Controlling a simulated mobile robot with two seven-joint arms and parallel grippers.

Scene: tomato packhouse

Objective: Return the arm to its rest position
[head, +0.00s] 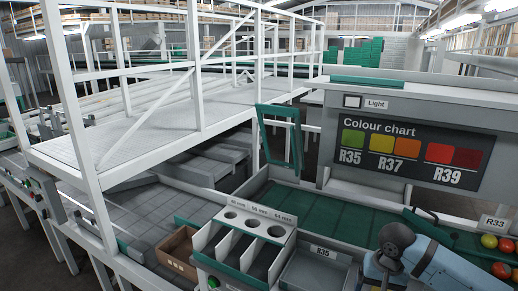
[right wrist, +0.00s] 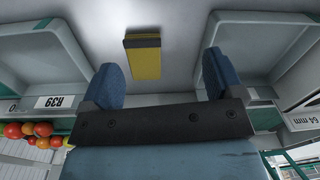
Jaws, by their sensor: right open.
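My right arm (head: 405,255) shows at the bottom right of the head view, blue and grey; its gripper is not clearly seen there. In the right wrist view my right gripper (right wrist: 160,85) is open, with two blue fingers wide apart and nothing between them. A yellow block with a dark edge (right wrist: 144,60) lies on a grey surface beyond the fingertips, apart from them. My left gripper is in neither view.
A sizing panel with round holes (head: 254,222) stands beside a tray labelled R35 (head: 315,270). The colour chart board (head: 408,154) stands behind a green belt (head: 320,217). Tomatoes (head: 500,270) lie at the right edge. A cardboard box (head: 178,250) sits left of the panel.

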